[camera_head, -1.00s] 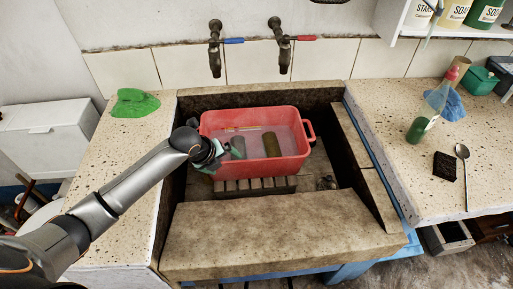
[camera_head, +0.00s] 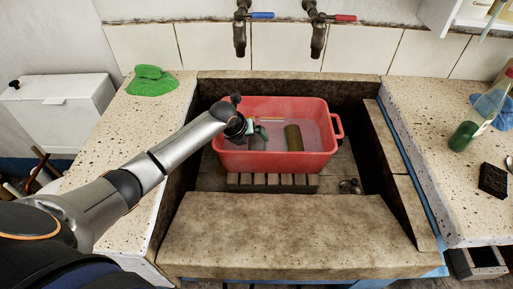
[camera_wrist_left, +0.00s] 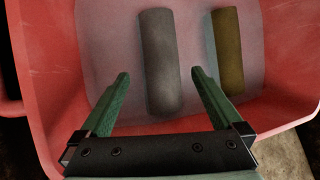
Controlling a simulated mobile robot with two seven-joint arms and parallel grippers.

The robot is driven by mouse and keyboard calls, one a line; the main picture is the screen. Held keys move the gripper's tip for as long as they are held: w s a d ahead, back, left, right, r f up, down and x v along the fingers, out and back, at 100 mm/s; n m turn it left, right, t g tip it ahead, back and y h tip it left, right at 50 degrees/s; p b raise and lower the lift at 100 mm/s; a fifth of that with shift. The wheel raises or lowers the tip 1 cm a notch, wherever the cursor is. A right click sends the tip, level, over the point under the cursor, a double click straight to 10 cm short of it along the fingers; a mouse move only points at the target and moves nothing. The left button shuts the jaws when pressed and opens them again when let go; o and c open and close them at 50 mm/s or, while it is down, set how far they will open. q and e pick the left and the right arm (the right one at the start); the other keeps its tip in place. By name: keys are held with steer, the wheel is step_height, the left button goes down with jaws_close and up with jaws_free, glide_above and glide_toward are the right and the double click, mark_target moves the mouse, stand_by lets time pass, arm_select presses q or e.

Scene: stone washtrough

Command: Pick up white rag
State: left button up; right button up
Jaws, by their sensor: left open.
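A pale grey-white roll (camera_wrist_left: 158,62), which looks like the rag, lies in the red tub (camera_head: 270,160) in the stone trough. An olive-brown roll (camera_head: 294,138) lies to its right and also shows in the left wrist view (camera_wrist_left: 228,50). My left gripper (camera_head: 258,130) reaches over the tub's left part. In the left wrist view its green fingers (camera_wrist_left: 160,76) are spread open, one on each side of the grey roll's near end, with nothing held. I cannot tell whether they touch it. In the head view the gripper mostly hides the grey roll. My right gripper is out of view.
The tub's walls surround the rolls. Two taps (camera_head: 240,35) hang behind the trough. A green cloth (camera_head: 152,82) lies on the left counter. A green bottle (camera_head: 470,130) and a dark sponge (camera_head: 493,180) are on the right counter. The trough's front ledge (camera_head: 290,230) is clear.

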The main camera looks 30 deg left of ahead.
mark_target(254, 142)
arm_select(q)
steer(key=shift+w+f, duration=0.15)
steer(key=shift+f, duration=0.05)
steer(key=shift+b+x, duration=0.8)
steer(key=shift+x, duration=1.6)
steer(key=shift+c, duration=0.2)
steer(key=shift+a, duration=0.1)
steer(key=c, duration=1.4)
steer(key=shift+c, duration=0.2)
